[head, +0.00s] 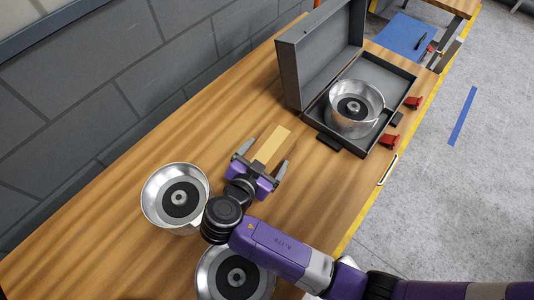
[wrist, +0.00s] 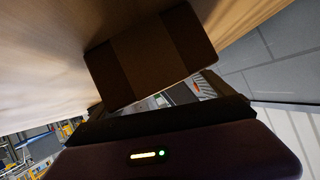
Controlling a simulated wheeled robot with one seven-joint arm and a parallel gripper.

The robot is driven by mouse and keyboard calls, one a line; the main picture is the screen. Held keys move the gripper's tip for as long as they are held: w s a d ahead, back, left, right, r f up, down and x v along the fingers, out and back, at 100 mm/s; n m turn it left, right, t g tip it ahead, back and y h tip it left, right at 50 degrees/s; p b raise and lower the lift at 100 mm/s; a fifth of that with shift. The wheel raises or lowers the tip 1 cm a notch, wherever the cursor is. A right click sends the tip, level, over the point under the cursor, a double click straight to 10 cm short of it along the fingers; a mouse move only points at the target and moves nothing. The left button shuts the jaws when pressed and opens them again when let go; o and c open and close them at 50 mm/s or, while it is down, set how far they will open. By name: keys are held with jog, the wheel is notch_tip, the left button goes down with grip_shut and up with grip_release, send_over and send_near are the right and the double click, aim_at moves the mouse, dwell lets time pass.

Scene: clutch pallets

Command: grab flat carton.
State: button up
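The flat carton (head: 272,144) is a tan rectangle on the wooden workbench, in front of my gripper. My gripper (head: 266,153) is open, with one finger on each side of the carton's near part. Gaps show between the carton and both fingers, so I see no grip on it.
A metal pot-like housing (head: 151,202) stands left of my gripper, and another (head: 211,277) stands below my arm. An open grey case (head: 321,121) holding a similar housing (head: 355,122) is at upper right. Red clips (head: 389,141) lie by it. A grey block wall (head: 120,75) borders the bench (head: 95,235).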

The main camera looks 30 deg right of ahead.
jog(key=c, duration=1)
jog(key=shift+o, duration=0.2)
